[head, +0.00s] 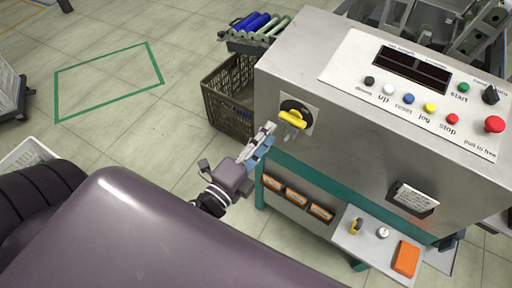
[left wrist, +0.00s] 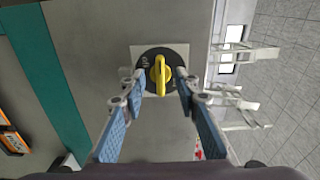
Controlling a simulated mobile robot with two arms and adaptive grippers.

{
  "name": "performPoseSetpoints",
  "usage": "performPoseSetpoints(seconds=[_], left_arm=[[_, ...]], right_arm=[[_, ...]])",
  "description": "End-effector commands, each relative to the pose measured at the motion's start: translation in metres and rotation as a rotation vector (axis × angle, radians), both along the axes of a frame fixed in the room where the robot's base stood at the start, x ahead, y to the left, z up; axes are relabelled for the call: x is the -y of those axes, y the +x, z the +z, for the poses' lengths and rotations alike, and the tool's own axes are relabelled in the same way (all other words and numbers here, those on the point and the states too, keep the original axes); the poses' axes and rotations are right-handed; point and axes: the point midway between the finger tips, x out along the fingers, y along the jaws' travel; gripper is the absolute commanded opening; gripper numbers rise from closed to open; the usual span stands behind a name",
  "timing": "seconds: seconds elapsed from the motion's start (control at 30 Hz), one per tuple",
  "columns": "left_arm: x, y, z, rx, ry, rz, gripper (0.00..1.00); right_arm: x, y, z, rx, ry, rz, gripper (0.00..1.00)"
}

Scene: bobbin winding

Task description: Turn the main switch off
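The main switch (head: 292,119) is a yellow handle on a black disc with a pale square plate, on the side face of the grey machine. It also shows in the left wrist view (left wrist: 160,76), with the handle upright in that picture and small white lettering left of it, too small to read surely. My left gripper (head: 268,132) is open and empty, just in front of the switch. In the left wrist view its fingertips (left wrist: 158,82) lie on either side of the handle, with gaps showing; I see no contact. My right gripper is not in view.
The machine's sloping panel (head: 345,62) carries coloured buttons, a dark display and a red stop knob (head: 495,124). A brown crate (head: 226,112) stands beyond the switch. Below are a shelf with orange-labelled boxes (head: 296,198) and a small tray (head: 376,252).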

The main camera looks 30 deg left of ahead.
Motion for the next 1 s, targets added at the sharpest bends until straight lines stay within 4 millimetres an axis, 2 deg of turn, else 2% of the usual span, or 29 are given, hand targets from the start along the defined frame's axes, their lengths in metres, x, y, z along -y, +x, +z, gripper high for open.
performPoseSetpoints(seconds=[0.1,0.33,1.0], left_arm=[[-0.003,-0.022,-0.001,-0.004,-0.002,0.003,0.29],[-0.006,-0.045,0.0,-0.001,-0.002,0.001,0.29],[-0.006,-0.049,-0.001,-0.001,-0.003,0.0,0.29]], right_arm=[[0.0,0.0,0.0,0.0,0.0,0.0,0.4],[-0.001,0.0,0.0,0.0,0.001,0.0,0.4],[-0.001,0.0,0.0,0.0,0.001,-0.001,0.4]])
